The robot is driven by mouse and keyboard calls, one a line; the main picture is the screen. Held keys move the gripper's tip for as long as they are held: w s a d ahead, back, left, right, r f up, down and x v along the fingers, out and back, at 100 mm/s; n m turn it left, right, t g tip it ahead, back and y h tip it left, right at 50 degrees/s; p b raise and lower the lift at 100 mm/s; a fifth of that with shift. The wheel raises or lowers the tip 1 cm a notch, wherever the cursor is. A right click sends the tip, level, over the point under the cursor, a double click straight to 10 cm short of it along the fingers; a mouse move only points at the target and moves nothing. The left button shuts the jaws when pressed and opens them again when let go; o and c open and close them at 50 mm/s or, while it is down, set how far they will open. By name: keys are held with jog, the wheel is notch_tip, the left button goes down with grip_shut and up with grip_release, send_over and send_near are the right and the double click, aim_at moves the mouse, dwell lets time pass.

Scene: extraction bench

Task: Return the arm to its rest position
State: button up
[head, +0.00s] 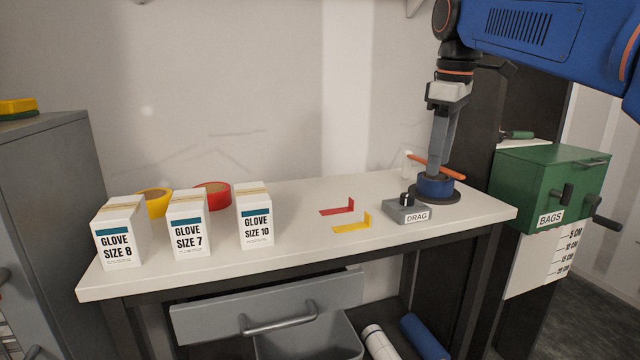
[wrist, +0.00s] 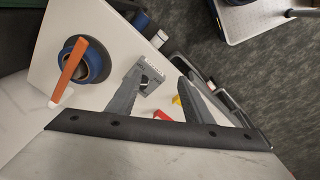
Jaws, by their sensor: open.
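The DRAG box (head: 407,211) stands beside the roll. Red (head: 344,207) and yellow (head: 354,224) brackets lie left of it. Several glove boxes (head: 189,224) and tape rolls stand at the left. A green BAGS box (head: 550,180) is at the right. The bench (head: 290,250) has a drawer below.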

jog(key=s+d+f+m+t, duration=0.1)
jog(key=s+f+m, duration=0.4)
jog(key=s+f, duration=0.7)
jog(key=s+d+f+m+t, duration=0.2)
jog(key=s+f+m, duration=0.3)
jog(key=s+f, duration=0.7)
notch_tip(320, 180, down, 8)
jog(key=shift+s+d+r+m, duration=0.1)
jog(key=shift+s+d+m, duration=0.15)
jog(key=shift+d, duration=0.3)
